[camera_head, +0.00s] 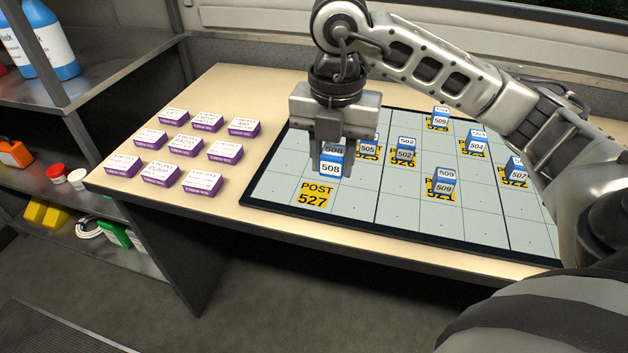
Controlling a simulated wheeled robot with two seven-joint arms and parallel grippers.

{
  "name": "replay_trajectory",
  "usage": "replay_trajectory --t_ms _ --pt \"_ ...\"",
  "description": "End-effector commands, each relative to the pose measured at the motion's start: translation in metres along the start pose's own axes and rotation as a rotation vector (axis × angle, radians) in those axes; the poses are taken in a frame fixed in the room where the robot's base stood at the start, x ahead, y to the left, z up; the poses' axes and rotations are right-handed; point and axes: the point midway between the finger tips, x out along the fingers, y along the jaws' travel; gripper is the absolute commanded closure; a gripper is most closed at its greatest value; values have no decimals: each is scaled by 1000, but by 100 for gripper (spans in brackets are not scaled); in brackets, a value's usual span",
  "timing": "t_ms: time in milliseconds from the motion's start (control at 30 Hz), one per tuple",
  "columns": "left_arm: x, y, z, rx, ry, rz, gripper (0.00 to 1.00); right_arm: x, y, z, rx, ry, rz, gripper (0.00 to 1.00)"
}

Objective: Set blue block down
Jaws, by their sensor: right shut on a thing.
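The blue block (331,168) has a white face marked 508. My right gripper (333,150) comes in from the right and is shut on this block, pointing down. The block is over the left part of the grey gridded board (272,188), just above and right of the yellow POST 527 label (313,195) in the picture. I cannot tell whether the block touches the board. My left gripper is not in view.
Rows of purple-and-white boxes (183,145) sit left of the board. Shelves (92,105) with bottles stand at the far left.

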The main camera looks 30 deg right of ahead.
Motion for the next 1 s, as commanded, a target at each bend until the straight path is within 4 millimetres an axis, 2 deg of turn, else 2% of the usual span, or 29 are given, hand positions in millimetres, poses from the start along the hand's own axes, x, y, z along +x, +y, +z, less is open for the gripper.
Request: replay_trajectory --t_ms 33,200,467,700,1000 --pt "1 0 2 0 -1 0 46 13 6 4 -1 5 -6 90" --pt "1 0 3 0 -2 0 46 38 23 16 -2 2 -4 90" --pt "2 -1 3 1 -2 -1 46 52 33 23 -2 1 -3 90" --pt "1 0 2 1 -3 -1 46 84 35 25 -3 1 -5 90" --pt "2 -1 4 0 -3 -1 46 87 35 25 -3 0 -2 90"
